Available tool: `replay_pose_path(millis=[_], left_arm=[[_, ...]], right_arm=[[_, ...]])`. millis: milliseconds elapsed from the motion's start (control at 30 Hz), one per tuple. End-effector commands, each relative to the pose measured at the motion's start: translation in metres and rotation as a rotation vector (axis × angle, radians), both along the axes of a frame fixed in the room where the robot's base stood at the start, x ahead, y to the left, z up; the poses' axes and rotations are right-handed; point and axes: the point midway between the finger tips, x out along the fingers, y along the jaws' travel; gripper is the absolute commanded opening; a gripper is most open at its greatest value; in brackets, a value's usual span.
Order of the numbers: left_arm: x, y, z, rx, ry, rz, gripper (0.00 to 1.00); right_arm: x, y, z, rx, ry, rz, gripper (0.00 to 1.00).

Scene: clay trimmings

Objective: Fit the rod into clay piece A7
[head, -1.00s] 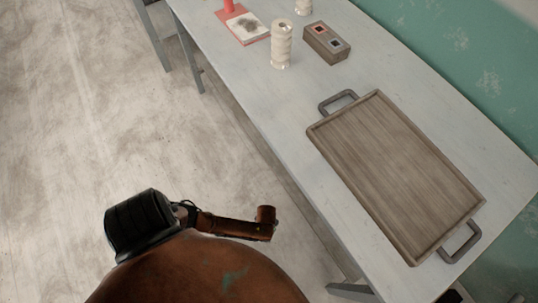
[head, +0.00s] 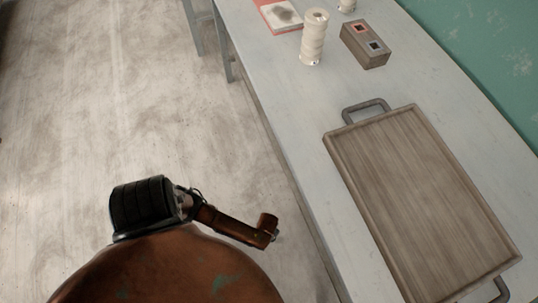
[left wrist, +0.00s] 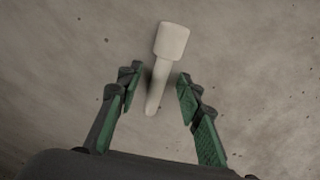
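In the left wrist view, a pale rod (left wrist: 157,82) with a thicker squared head shows against a grey, speckled surface. Its narrow end reaches down between the fingers of my left gripper (left wrist: 158,85). The green-padded fingers stand wide apart, with gaps on both sides of the rod. I cannot tell how far the rod is from them. In the head view, neither gripper shows. I see no A7 label, so I cannot tell which thing is clay piece A7. A white ribbed cylinder (head: 313,38) stands upright on the table.
The pale table (head: 270,70) runs along a green wall. The floor left of the table is clear.

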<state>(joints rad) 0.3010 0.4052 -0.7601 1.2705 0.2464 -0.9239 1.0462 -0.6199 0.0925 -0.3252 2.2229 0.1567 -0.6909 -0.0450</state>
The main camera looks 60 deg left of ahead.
Motion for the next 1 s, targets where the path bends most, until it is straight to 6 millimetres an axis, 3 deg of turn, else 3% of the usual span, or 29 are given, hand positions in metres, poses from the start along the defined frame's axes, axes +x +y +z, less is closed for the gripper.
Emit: replay_pose_path(millis=[300, 767, 1000], left_arm=[[0.0008, 0.0, -0.0009, 0.001, -0.002, -0.001, 0.33], [0.0006, -0.0002, -0.0011, 0.0, -0.001, -0.001, 0.01], [0.0006, -0.0003, -0.001, 0.0, -0.001, -0.001, 0.0]], right_arm=[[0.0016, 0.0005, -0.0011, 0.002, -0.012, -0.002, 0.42], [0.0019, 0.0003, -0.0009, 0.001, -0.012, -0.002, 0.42], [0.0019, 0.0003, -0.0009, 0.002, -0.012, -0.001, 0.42]])
